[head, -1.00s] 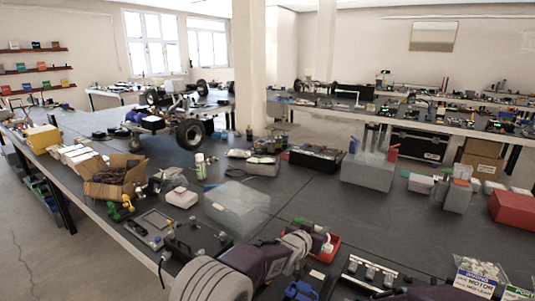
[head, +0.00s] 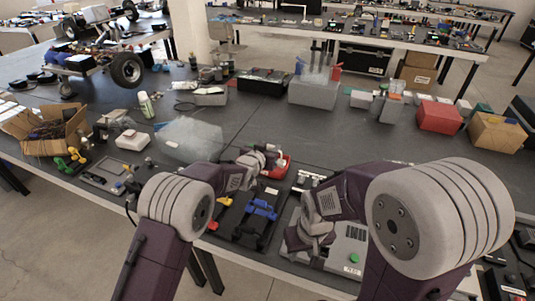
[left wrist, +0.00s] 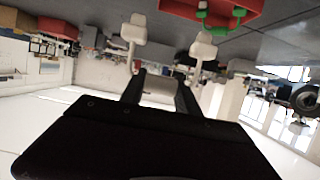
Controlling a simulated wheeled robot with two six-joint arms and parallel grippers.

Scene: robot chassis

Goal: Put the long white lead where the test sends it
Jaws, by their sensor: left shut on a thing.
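My left gripper (head: 272,156) is at the red tray (head: 284,168) in the head view. Its two pale fingertips stand apart in the left wrist view (left wrist: 170,40), near the red tray with green pieces (left wrist: 215,12). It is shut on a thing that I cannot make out. I cannot pick out the long white lead in either view. My right gripper (head: 305,240) is low over a grey panel box with a green button (head: 350,250). Its fingers are partly hidden, so its opening is unclear.
A black tray with blue clamps (head: 260,212) lies between my arms. A clear box (head: 190,138), a cardboard box (head: 45,130) and a grey plate (head: 105,172) are at left. A red box (head: 440,117) is at right.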

